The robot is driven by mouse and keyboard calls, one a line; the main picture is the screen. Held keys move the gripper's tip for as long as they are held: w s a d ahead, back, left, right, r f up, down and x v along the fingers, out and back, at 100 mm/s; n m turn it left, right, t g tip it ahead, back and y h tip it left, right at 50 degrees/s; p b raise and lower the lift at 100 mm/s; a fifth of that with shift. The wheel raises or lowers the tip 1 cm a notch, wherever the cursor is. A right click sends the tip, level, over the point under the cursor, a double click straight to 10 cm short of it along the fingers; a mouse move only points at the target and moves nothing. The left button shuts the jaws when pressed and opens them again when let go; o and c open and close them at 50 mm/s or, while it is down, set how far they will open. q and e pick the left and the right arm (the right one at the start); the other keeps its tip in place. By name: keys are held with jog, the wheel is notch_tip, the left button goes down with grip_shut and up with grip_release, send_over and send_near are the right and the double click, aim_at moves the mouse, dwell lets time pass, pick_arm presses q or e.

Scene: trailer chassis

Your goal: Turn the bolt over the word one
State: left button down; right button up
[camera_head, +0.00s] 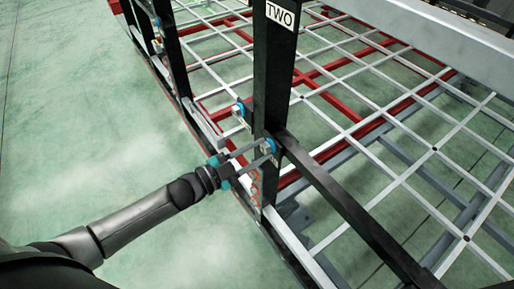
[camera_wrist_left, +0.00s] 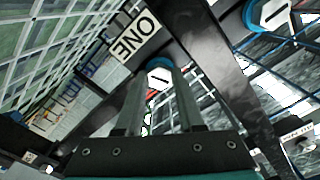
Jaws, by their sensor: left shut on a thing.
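My left gripper (camera_head: 258,152) reaches from the left to the black upright post of the chassis. Its fingertips are at a blue-ringed bolt (camera_head: 270,146) on the post. In the left wrist view the two long fingers (camera_wrist_left: 162,75) close on this bolt (camera_wrist_left: 158,64), whose head is largely hidden between the tips. A white label with the word ONE (camera_wrist_left: 137,36) is beside this bolt, upside down in that view. The label is not readable in the head view. My right gripper is not in view.
A label TWO (camera_head: 281,14) is higher on the black post (camera_head: 272,75). Another blue-ringed bolt (camera_head: 238,109) sits left of the post. A black bar (camera_head: 345,205) runs from the post to the lower right. Green floor (camera_head: 110,110) at left is clear.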

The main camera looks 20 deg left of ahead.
pick_arm(q)
jog(key=n, duration=0.3)
jog(key=n+p, duration=0.1)
jog(key=n, duration=0.1)
jog(key=shift+w+d+r, duration=0.1)
jog(key=shift+r, duration=0.2)
dwell(0.4)
jog(key=c, duration=0.9)
grip_release()
jog(key=o, duration=0.3)
jog(key=shift+w+d+f, duration=0.15)
jog(key=shift+f, duration=0.05)
jog(key=shift+o, duration=0.4)
jog(key=shift+f, duration=0.1)
